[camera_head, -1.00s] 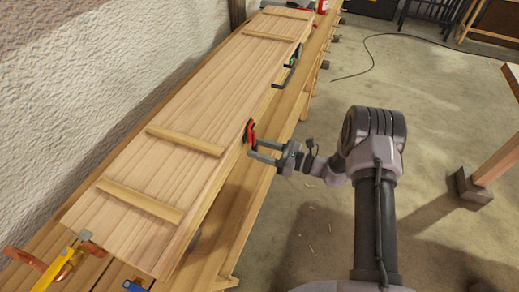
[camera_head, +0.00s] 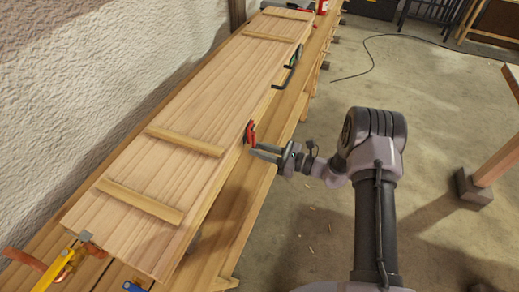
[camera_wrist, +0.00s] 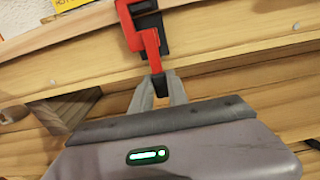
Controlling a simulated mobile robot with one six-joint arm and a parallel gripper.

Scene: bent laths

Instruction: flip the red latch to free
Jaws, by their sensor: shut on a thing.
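The red latch (camera_head: 251,132) sits on the right edge of the wooden panel (camera_head: 200,110), about midway along it. In the wrist view the latch (camera_wrist: 151,45) is a red bent piece over a black mount (camera_wrist: 147,22), with its lower end pointing down to my fingers. My gripper (camera_head: 254,149) reaches it from the right. In the wrist view my gripper (camera_wrist: 157,82) has its two grey fingertips closed together on the lower end of the red latch. The exact contact is partly hidden between the fingers.
A dark handle (camera_head: 287,76) stands out from the panel's edge farther back. Battens (camera_head: 185,140) cross the panel. A yellow clamp (camera_head: 58,265) and a blue one (camera_head: 134,286) are at the near end. The white wall is on the left; the floor on the right is open.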

